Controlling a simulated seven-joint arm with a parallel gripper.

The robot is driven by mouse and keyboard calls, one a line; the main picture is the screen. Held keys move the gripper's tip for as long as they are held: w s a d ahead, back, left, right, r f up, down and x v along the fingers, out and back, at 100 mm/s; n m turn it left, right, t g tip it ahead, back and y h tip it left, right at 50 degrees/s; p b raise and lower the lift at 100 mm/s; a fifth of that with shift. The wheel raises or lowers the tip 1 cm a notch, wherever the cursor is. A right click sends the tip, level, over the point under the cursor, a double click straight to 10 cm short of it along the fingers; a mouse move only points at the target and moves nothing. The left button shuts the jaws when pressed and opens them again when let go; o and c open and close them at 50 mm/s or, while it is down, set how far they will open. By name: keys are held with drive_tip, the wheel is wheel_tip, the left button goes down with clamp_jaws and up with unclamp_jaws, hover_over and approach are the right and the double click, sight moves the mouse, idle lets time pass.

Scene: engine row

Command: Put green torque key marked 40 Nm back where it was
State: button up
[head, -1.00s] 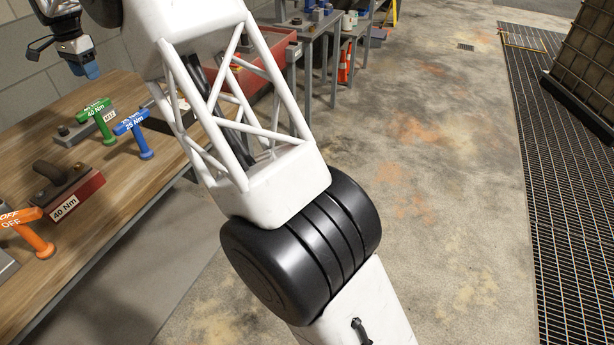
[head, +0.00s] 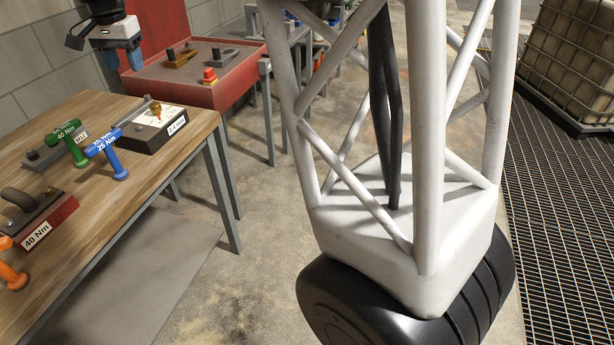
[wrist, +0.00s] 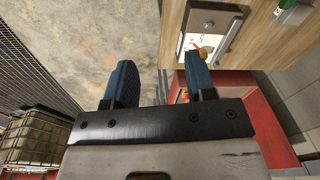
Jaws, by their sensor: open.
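The green torque key (head: 76,153) marked 40 Nm stands upright on the wooden bench (head: 150,180), at the left of the head view, with a small white tag by it. A green piece (wrist: 293,12) shows at the top right edge of the wrist view; I cannot tell if it is this key. My gripper (head: 122,60) is open above the far side of the bench, higher than the key and apart from it. In the wrist view its two blue fingers (wrist: 161,82) are spread with nothing between them.
A blue 25 Nm key (head: 113,162) stands right of the green one. A red box (head: 50,222) labelled 40 Nm and an orange key (head: 12,278) are nearer. A dark box (head: 158,132) sits at the far bench end. A red tray bench (head: 190,92) stands beyond.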

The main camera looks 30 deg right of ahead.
drive_tip(key=s+d+n, duration=0.1)
drive_tip(key=s+d, duration=0.7)
drive_tip(key=s, duration=0.3)
drive_tip(key=s+d+n, duration=0.2)
drive_tip(key=s+d, duration=0.5)
drive_tip(key=s, duration=0.4)
drive_tip(key=s+d+f+n, duration=0.1)
drive_tip(key=s+d+f, duration=0.1)
drive_tip(key=s, duration=0.5)
drive_tip(key=s+d+f+n+t, duration=0.1)
drive_tip(key=s+d+f, duration=0.2)
drive_tip(key=s+f, duration=0.2)
drive_tip(key=s+d+f, duration=0.3)
drive_tip(key=s+f, duration=0.1)
drive_tip(key=s, duration=0.7)
drive_tip(key=shift+s+d+f+n+t, duration=0.2)
drive_tip(key=shift+n+t, duration=0.1)
drive_tip(key=shift+n, duration=0.1)
